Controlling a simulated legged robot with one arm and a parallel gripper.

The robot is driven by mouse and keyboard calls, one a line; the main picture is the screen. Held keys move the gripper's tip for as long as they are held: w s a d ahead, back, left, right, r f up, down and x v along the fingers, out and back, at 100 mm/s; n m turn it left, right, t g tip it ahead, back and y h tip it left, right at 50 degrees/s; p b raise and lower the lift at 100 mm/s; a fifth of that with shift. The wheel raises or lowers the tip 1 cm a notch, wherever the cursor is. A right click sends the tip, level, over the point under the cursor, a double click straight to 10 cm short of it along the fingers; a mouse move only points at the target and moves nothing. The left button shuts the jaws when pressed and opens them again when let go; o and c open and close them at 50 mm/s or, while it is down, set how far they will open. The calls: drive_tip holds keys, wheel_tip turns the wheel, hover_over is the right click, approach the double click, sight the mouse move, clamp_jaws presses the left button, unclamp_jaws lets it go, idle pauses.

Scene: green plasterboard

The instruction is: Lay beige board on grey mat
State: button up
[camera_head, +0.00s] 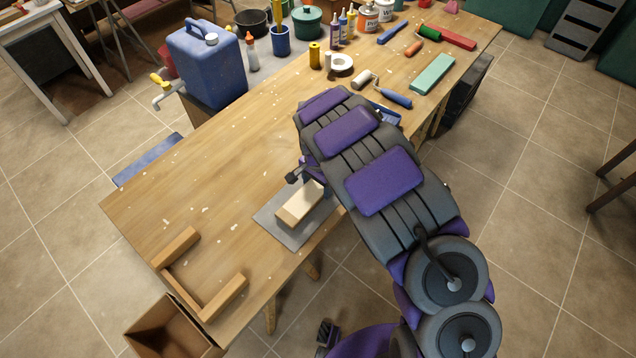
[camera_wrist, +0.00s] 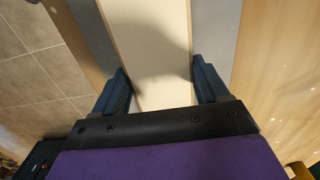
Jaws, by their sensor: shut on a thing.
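The beige board (camera_head: 299,203) is a pale block over the grey mat (camera_head: 266,219) near the table's front edge. In the wrist view the beige board (camera_wrist: 150,45) runs away from me between the two blue-black fingers of my gripper (camera_wrist: 165,85). The fingers are shut on its sides. Grey mat (camera_wrist: 213,40) shows on both sides of the board in the wrist view. I cannot tell whether the board's underside touches the mat. My arm hides the right part of the mat in the head view.
A wooden U-shaped frame (camera_head: 205,302) lies on the table left of the mat. A blue jug (camera_head: 208,65), bottles, pots and tools crowd the far side. A green block (camera_head: 433,74) lies at the far right. The table's middle left (camera_head: 215,165) is mostly clear.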

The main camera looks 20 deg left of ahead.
drive_tip(key=shift+a, duration=0.1)
drive_tip(key=shift+a+f, duration=0.1)
drive_tip(key=shift+a, duration=0.25)
drive_tip(key=shift+d, duration=0.2)
drive_tip(key=shift+d+f, duration=0.1)
drive_tip(key=shift+d, duration=0.1)
drive_tip(key=shift+f, duration=0.1)
drive_tip(key=shift+a+f, duration=0.15)
drive_tip(key=shift+f, duration=0.05)
drive_tip(key=o, duration=1.3)
drive_tip(key=shift+c, duration=0.2)
